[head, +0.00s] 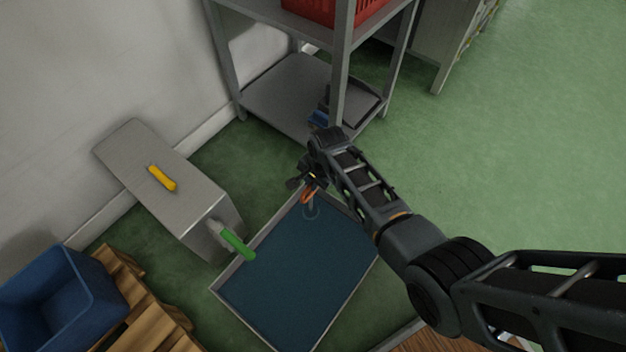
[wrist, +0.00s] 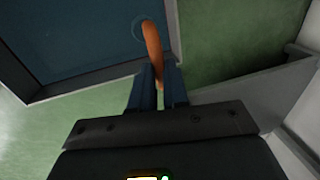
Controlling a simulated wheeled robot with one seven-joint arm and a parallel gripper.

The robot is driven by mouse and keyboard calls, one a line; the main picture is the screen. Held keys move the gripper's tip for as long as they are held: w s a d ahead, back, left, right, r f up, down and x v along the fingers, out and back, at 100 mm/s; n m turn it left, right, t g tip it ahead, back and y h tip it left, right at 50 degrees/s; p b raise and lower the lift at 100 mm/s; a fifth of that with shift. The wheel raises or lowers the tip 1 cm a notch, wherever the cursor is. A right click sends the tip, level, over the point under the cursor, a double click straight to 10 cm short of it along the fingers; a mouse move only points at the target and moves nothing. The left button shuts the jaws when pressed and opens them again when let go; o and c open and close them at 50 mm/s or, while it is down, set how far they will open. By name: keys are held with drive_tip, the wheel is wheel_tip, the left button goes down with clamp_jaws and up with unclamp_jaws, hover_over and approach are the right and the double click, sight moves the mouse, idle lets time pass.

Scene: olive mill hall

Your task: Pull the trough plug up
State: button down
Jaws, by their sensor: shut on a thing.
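The trough (head: 300,275) is a shallow metal-rimmed basin with a dark blue bottom, on the green floor. An orange ring handle (head: 308,197) shows at its far corner, above a faint round shape (head: 311,212) that looks like the plug or its seat. My gripper (head: 311,180) is at that far corner, shut on the orange handle. In the wrist view the orange handle (wrist: 152,50) stands between my two fingers (wrist: 156,85), with the trough's blue bottom (wrist: 70,40) behind it. Whether the plug sits in the drain or is raised, I cannot tell.
A metal shelf rack (head: 275,95) stands close behind my gripper. A blue crate (head: 60,300) and wooden pallet (head: 150,310) are at lower left. Open floor lies right.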

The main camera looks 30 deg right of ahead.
wheel_tip(320, 180, up, 5)
drive_tip(key=p, duration=0.4)
drive_tip(key=shift+f+p, duration=0.2)
drive_tip(key=shift+p, duration=0.15)
drive_tip(key=c, duration=1.5)
unclamp_jaws()
drive_tip(key=shift+r, duration=0.1)
drive_tip(key=o, duration=0.4)
drive_tip(key=shift+s+d+r+p, duration=0.1)
drive_tip(key=shift+s+r+p, duration=0.15)
drive_tip(key=shift+r+p, duration=0.7)
drive_tip(key=shift+s+d+r+p, duration=0.1)
drive_tip(key=shift+s+r+p, duration=0.2)
drive_tip(key=shift+r, duration=1.2)
drive_tip(key=shift+s+d+r+p, duration=0.15)
drive_tip(key=shift+r+p, duration=0.45)
drive_tip(key=shift+r, duration=0.65)
